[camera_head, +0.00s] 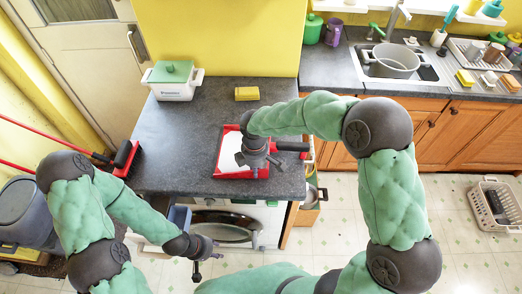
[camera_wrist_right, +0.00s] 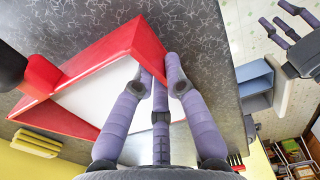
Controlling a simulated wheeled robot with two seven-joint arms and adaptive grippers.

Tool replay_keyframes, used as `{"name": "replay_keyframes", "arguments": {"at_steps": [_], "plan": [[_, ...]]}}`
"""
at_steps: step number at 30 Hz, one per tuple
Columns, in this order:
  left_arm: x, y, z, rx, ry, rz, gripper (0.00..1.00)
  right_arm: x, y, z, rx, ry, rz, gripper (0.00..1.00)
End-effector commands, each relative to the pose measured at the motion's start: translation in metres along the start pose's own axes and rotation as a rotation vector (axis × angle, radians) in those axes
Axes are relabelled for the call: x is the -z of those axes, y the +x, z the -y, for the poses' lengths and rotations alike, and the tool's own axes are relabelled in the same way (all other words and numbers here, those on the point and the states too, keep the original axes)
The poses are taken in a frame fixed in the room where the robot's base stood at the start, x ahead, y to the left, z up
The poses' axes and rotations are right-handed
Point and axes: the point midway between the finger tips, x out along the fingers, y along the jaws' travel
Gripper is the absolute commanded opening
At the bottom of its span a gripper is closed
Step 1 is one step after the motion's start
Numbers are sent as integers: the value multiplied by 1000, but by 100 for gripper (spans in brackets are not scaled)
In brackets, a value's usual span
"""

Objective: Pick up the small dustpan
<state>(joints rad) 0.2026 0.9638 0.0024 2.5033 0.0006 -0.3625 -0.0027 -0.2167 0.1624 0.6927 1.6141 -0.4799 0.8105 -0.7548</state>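The small dustpan (camera_head: 228,139) is red with a white inside and a black handle (camera_head: 290,146). It lies on the dark counter near its front edge, handle toward the right. My right gripper (camera_head: 248,160) reaches down over it. In the right wrist view, its fingers (camera_wrist_right: 158,68) are close together at the dustpan's red rim (camera_wrist_right: 110,50), some over the white inside. Whether they grip the rim is unclear. My left gripper (camera_head: 203,262) is low in front of the counter, empty with fingers spread; it also shows in the right wrist view (camera_wrist_right: 283,28).
A yellow sponge (camera_head: 247,93) and a white box with a green lid (camera_head: 172,80) stand farther back on the counter (camera_head: 180,140). A red brush (camera_head: 126,158) is at the left. A blue container (camera_head: 180,218) sits below the counter's front.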

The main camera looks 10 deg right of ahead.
Motion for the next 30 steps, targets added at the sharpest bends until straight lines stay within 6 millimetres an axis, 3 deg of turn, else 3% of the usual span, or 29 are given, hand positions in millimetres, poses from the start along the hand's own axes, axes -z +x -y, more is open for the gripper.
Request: {"name": "replay_keyframes", "arguments": {"at_steps": [17,23,30], "plan": [[0,-2,-1,0,0,0,40,0,-10,-1,-2,-1,0,0],[0,-7,-3,0,0,0,40,0,-35,-1,-4,0,-2,0],[-1,-17,-6,0,0,0,40,29,-78,23,-5,-5,-3,0]]}}
